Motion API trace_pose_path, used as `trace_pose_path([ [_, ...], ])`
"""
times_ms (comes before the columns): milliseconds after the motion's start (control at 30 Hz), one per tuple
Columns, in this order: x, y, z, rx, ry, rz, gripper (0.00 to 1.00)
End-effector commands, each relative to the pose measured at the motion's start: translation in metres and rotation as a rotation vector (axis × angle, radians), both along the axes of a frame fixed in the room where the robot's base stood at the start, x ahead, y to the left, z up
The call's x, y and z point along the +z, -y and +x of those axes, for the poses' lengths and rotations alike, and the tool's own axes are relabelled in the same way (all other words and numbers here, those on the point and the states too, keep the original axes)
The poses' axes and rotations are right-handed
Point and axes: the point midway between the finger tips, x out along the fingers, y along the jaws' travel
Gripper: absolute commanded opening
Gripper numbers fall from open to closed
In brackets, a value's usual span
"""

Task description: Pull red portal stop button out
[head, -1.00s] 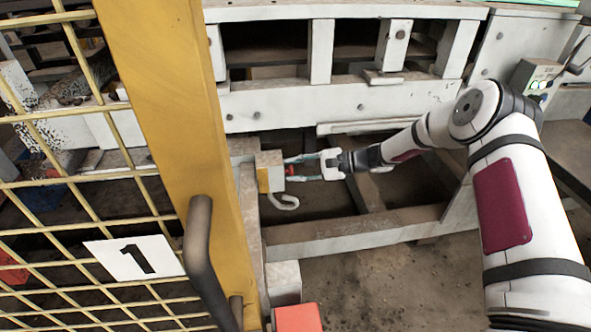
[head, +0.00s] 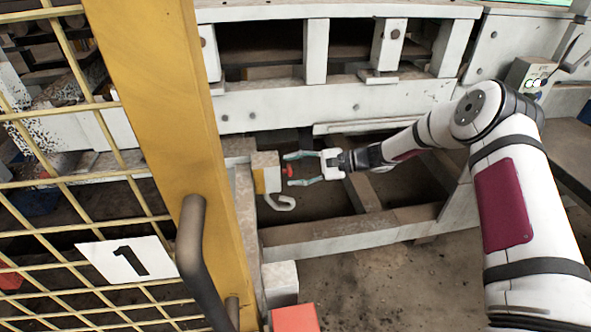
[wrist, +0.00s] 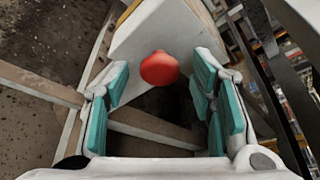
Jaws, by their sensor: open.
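The red stop button (head: 288,171) sticks out from the right side of a small box (head: 266,172) with a yellow face. In the wrist view the round red button (wrist: 160,68) stands out from the pale box (wrist: 165,35). My gripper (head: 287,170) is open, its teal fingers apart above and below the button in the head view. In the wrist view the fingers of my gripper (wrist: 162,95) lie to the left and right of the button, with gaps on both sides. Nothing is held.
A pale hook (head: 280,203) hangs just below the box. A yellow post (head: 150,120) with mesh and a number 1 sign (head: 130,260) stands at left. A white machine frame (head: 300,103) runs behind. A red block (head: 295,318) is at the bottom.

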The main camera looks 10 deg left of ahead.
Motion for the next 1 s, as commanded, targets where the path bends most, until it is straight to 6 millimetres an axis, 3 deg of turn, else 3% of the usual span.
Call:
trace_pose_path([
  [167,0.003,0.011,0.001,-0.002,0.001,-0.001,0.51],
  [700,0.029,0.104,0.0,-0.002,0.002,-0.001,0.51],
  [1000,0.032,0.116,-0.001,0.0,-0.001,0.0,0.51],
])
